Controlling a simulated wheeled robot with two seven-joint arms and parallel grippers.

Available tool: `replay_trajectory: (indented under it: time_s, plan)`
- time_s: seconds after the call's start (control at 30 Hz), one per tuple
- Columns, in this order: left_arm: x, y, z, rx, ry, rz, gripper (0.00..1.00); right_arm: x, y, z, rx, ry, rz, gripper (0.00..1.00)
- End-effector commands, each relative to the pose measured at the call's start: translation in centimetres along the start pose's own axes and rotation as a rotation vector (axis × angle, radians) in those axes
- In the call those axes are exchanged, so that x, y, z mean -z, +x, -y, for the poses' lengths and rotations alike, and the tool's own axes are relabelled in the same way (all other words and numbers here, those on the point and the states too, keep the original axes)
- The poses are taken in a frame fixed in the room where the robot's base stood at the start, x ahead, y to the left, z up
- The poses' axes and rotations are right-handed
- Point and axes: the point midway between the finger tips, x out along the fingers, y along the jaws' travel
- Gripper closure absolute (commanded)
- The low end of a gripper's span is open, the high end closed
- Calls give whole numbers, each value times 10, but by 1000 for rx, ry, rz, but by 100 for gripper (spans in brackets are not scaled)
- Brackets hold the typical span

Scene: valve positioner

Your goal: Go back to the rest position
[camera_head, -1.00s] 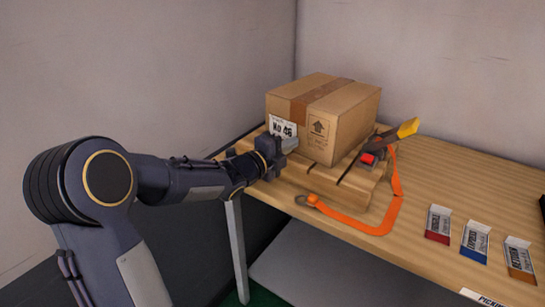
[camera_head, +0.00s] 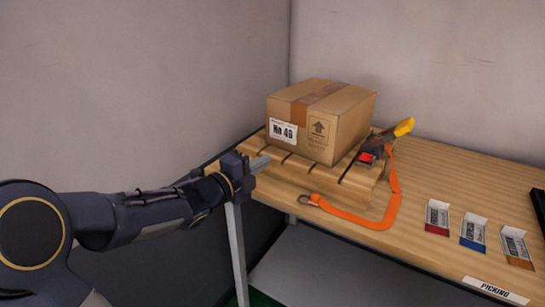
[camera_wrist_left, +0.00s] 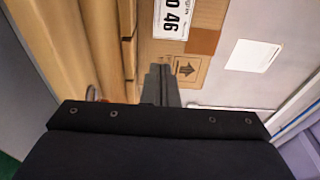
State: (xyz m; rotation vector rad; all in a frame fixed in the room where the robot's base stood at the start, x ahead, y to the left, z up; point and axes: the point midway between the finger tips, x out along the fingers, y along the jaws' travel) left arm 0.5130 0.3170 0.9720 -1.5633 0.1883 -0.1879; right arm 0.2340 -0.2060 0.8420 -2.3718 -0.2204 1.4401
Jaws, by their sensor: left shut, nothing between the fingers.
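My left gripper (camera_head: 260,163) is shut and empty. It is in front of the left end of the wooden table (camera_head: 470,185), short of the box. In the left wrist view its closed fingers (camera_wrist_left: 161,85) point toward the box, with nothing between them. The cardboard box (camera_head: 325,125) with a "No 46" label sits upright on a slatted wooden pallet (camera_head: 300,172); the box also shows in the left wrist view (camera_wrist_left: 205,40). My right gripper is in neither view.
A ratchet strap tool with a yellow handle (camera_head: 404,127) lies beside the box. Its orange strap (camera_head: 393,195) loops over the table. Grey walls close the back and left.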

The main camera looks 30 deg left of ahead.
Motion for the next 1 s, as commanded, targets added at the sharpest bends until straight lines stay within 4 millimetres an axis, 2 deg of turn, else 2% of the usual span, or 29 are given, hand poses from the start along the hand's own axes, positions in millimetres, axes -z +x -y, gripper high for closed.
replay_trajectory:
  time_s: [0.1,0.2,0.43,0.57,0.67,0.77,0.9,1.0]
  plan:
    - [0,-16,0,-1,1,2,100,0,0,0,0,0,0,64]
    - [0,-23,0,1,0,0,100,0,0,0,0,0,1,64]
    - [0,-27,0,-3,-9,6,100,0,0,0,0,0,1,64]
    - [-5,-35,2,-37,-129,95,100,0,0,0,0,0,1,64]
    - [-10,-55,-5,-99,-367,244,100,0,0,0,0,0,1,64]
    - [-2,-89,-25,-185,-708,415,100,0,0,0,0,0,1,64]
    - [36,-139,-66,-335,-1168,604,100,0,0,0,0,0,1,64]
    - [70,-169,-90,-447,-1416,697,100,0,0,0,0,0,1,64]
